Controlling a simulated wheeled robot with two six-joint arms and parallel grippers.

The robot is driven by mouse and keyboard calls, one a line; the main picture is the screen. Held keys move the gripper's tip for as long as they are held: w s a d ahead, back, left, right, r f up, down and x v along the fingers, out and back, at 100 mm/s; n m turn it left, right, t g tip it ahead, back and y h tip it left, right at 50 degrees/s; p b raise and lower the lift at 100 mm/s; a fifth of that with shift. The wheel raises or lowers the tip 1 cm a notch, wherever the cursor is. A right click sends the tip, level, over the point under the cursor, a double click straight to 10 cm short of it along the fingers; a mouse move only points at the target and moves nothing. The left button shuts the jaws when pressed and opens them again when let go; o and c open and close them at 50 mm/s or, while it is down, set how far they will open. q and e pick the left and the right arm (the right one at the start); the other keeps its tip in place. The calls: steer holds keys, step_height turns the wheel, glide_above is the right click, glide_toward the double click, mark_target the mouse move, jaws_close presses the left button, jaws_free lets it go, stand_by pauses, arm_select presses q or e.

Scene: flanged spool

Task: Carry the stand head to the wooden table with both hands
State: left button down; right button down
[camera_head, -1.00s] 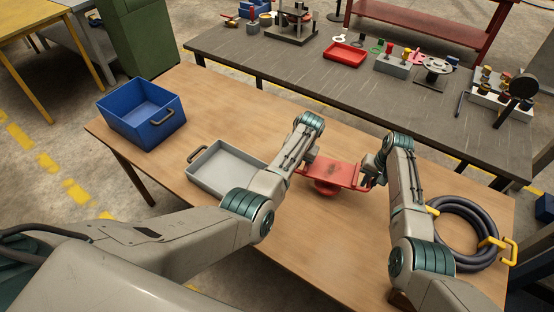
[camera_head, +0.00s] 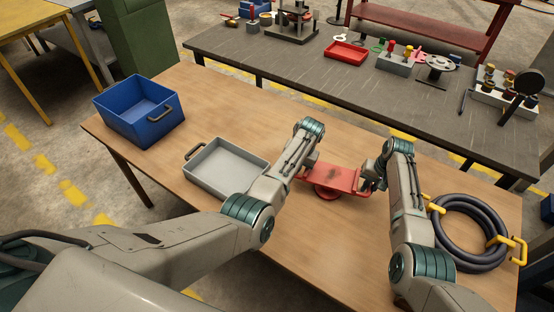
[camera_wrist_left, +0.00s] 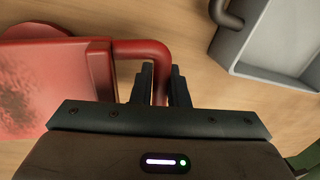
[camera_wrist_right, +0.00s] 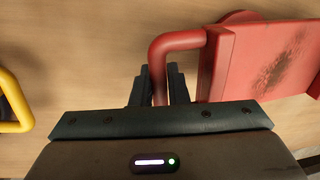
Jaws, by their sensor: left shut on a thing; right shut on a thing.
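The stand head is a red plate (camera_head: 334,177) with dark scuffs, a rounded part below it and a bar handle at each end. It is over the wooden table (camera_head: 270,243); I cannot tell whether it touches the top. My left gripper (camera_wrist_left: 162,88) is shut on one red handle (camera_wrist_left: 140,48) in the left wrist view; in the head view my arm mostly hides its fingers. My right gripper (camera_wrist_right: 162,88) is shut on the other handle (camera_wrist_right: 172,42). It also shows in the head view (camera_head: 368,184) at the plate's right end.
A grey tray (camera_head: 190,180) and a blue bin (camera_head: 101,111) stand to the left on the wooden table. A coiled dark hose (camera_head: 440,243) with yellow handles lies to the right. Behind is a dark workbench (camera_head: 300,74) with a red tray (camera_head: 345,63) and several parts.

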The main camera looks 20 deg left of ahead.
arm_select(q)
steer(key=c, duration=1.4)
jaws_free()
arm_select(e)
steer(key=c, duration=1.4)
jaws_free()
steer(key=shift+r, duration=0.15)
arm_select(q)
steer(key=v, duration=1.2)
arm_select(e)
step_height(320, 180, up, 12)
steer(key=d, duration=0.2)
steer(key=shift+f, duration=0.2)
steer(key=shift+d, duration=0.1)
